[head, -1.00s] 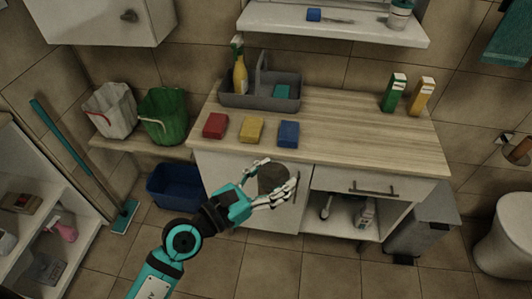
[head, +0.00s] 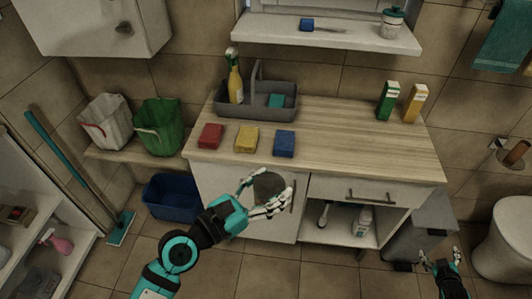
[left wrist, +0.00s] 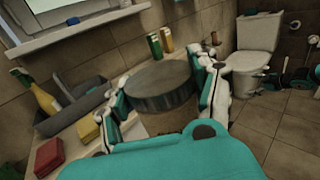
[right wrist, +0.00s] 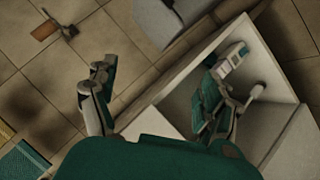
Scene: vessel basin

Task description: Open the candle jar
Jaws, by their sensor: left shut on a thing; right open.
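My left gripper (head: 270,184) is shut on a dark grey, squat round thing (head: 268,186) in front of the cabinet. In the left wrist view it is a wide, ribbed cylinder (left wrist: 160,85) with a flat top, between the fingers. I cannot tell whether it is the candle jar or only its lid. A small white and teal jar (head: 392,24) stands on the wall shelf. My right gripper (head: 441,258) is open and empty at the lower right, apart from the held thing; its spread fingers show in the right wrist view (right wrist: 155,82).
The wooden counter (head: 350,145) holds a grey caddy (head: 250,105), red, yellow and blue sponges, and two cartons (head: 400,102). The cabinet's open compartment (head: 340,228) holds a bottle and a brush. A grey bin (head: 425,235) and toilet (head: 505,235) stand right. The counter's middle is clear.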

